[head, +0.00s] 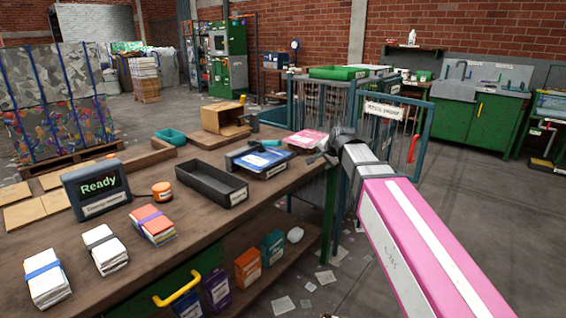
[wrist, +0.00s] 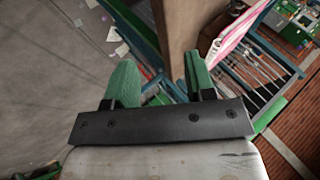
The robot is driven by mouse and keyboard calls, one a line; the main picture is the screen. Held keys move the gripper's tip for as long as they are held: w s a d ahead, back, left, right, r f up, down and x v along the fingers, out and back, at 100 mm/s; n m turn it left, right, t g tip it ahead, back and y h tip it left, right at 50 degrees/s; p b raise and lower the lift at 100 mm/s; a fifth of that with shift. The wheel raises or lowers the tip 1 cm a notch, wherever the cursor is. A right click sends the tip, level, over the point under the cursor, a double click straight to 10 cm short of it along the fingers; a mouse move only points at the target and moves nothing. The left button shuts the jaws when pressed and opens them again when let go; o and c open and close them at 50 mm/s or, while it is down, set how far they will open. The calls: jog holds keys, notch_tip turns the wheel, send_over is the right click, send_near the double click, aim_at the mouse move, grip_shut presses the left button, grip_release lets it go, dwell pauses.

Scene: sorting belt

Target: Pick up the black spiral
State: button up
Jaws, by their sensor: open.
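I cannot make out a black spiral for certain in either view. My gripper (head: 322,157) hangs at the right end of the wooden workbench (head: 200,215) in the head view, small and partly hidden by my own wrist. In the wrist view my gripper (wrist: 158,72) shows two green fingers set well apart, with nothing between them but floor and the brown bench edge behind. A pink and white packet (head: 306,138) lies just behind that tray.
A teal barred cage (head: 418,128) stands close behind my arm. The floor at right is open.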

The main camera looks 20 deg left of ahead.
jog(key=y, duration=0.1)
send_near(300, 152)
jog(key=s+d, duration=0.1)
jog(key=s, duration=0.1)
jog(key=m, duration=0.1)
jog(key=shift+t, duration=0.4)
jog(key=x, duration=1)
jog(key=shift+w+a+r, duration=0.2)
jog(key=shift+w+a, duration=0.1)
grip_shut()
